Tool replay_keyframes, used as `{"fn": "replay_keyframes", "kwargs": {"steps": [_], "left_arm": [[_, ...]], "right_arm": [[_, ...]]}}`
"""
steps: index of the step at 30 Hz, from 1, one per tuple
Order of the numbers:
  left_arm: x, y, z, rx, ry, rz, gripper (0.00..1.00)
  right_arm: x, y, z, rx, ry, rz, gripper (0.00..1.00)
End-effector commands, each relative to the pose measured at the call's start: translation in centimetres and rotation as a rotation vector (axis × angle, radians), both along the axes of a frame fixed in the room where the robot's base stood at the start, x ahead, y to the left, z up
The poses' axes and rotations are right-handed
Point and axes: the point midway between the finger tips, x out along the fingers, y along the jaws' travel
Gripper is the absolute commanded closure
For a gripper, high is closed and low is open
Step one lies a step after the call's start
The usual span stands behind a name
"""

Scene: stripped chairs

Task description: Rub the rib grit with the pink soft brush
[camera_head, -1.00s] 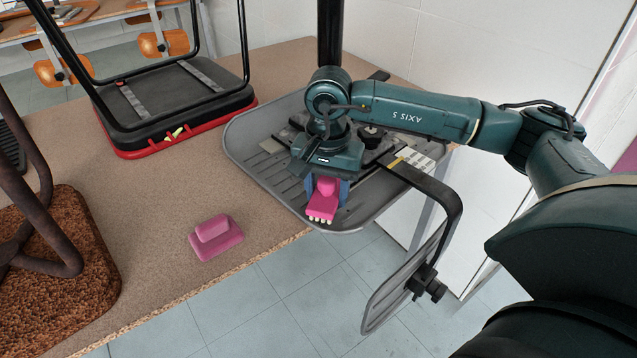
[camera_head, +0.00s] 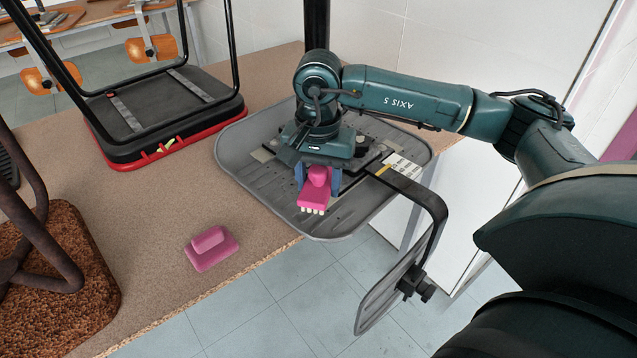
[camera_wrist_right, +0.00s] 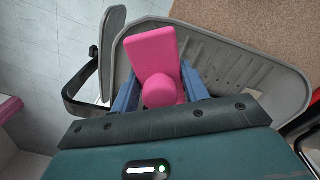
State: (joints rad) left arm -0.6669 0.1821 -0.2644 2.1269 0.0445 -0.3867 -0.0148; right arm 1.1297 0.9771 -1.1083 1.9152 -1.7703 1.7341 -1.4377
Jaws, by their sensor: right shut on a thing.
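The pink soft brush (camera_head: 312,200) has a rounded handle and pale bristle tufts along its front edge. My right gripper (camera_head: 318,180) is shut on the handle with blue fingers on both sides; the brush also shows in the right wrist view (camera_wrist_right: 149,52). The brush is over the front part of an upturned grey ribbed chair seat (camera_head: 237,155). I cannot tell whether the bristles touch it. The rib grit cannot be made out; the gripper and arm hide part of the seat. My left gripper is not in view.
A duller pink block with a handle (camera_head: 211,248) lies on the brown tabletop (camera_head: 150,285). A black chair with red trim (camera_head: 170,110) stands upturned at the back left. A brown rough seat (camera_head: 60,270) is at left. A black bracket (camera_head: 437,210) juts past the table's edge.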

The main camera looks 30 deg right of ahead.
Motion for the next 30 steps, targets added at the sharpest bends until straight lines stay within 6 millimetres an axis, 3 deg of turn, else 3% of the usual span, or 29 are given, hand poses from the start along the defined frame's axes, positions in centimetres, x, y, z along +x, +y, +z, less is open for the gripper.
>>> {"fn": "replay_keyframes", "kwargs": {"steps": [3, 14, 24, 30], "left_arm": [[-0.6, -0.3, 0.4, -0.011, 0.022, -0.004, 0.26], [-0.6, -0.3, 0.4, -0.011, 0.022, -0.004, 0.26], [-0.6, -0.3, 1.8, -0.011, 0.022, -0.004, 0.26], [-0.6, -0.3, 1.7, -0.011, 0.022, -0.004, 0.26]], "right_arm": [[0.0, 0.0, 1.1, 0.000, -0.001, 0.001, 0.79], [0.0, 0.0, 1.2, 0.000, -0.001, 0.001, 0.79], [0.0, 0.0, 4.0, 0.001, -0.001, 0.001, 0.79], [0.0, 0.0, 4.0, 0.001, -0.001, 0.001, 0.79]]}}
